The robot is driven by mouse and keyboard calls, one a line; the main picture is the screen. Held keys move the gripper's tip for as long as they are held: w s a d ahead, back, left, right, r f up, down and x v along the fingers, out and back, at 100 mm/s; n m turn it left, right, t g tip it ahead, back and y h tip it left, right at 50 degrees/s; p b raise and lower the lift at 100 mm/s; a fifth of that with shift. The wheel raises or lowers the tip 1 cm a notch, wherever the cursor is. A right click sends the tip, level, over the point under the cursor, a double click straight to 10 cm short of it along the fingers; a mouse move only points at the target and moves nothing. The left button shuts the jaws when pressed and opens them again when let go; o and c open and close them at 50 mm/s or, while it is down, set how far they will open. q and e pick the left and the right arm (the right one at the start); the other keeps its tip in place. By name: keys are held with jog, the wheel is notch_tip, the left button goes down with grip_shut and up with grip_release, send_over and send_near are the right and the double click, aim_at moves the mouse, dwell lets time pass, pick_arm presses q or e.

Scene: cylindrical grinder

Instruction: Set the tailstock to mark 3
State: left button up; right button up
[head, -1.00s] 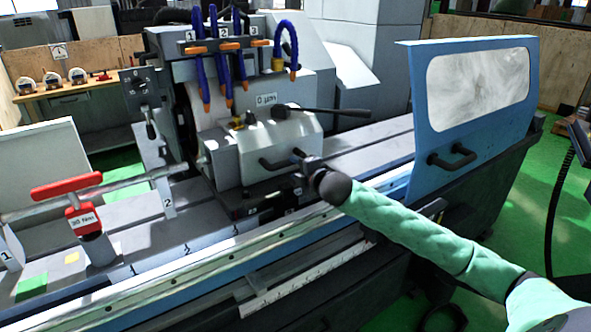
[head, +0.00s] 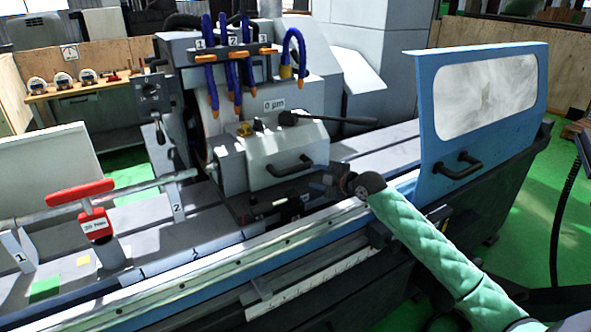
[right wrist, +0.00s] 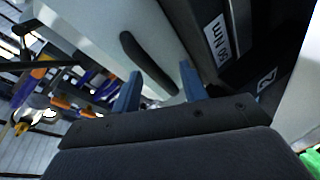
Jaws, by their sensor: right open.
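The tailstock (head: 270,155) is a pale grey housing on the machine's bed, with a black bar handle (head: 290,167) on its front and a black lever on top. Small number labels run along the front rail; 1 (head: 142,272) and 2 (head: 195,254) are readable, those under the tailstock are too small to read. My right gripper (head: 326,185) is just right of the tailstock's front. In the right wrist view its two blue fingers (right wrist: 160,88) are apart and empty, with the black handle (right wrist: 143,62) ahead of them. My left gripper is out of view.
A blue door with a window (head: 485,100) stands right of the tailstock. Blue coolant hoses (head: 225,80) hang above it. A red-handled clamp (head: 95,222) stands at the left on the bed. A work table (head: 85,100) with gauges is at the back left.

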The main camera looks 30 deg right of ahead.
aim_at(298, 170)
jog(key=w+a+n+y+p, duration=0.1)
jog(key=n, duration=0.1)
jog(key=w+a+n+p, duration=0.1)
jog(key=w+n, duration=0.1)
jog(key=w+a+n+y+p, duration=0.1)
jog(key=w+a+n, duration=0.1)
jog(key=shift+r+y+p, duration=0.3)
jog(key=shift+r, duration=0.1)
pick_arm(q)
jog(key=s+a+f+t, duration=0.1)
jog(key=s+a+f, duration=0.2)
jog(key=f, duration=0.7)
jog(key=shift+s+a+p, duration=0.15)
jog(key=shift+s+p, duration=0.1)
jog(key=shift+p, duration=0.05)
pick_arm(e)
jog(key=shift+x, duration=0.8)
jog(key=shift+f, duration=0.1)
grip_shut()
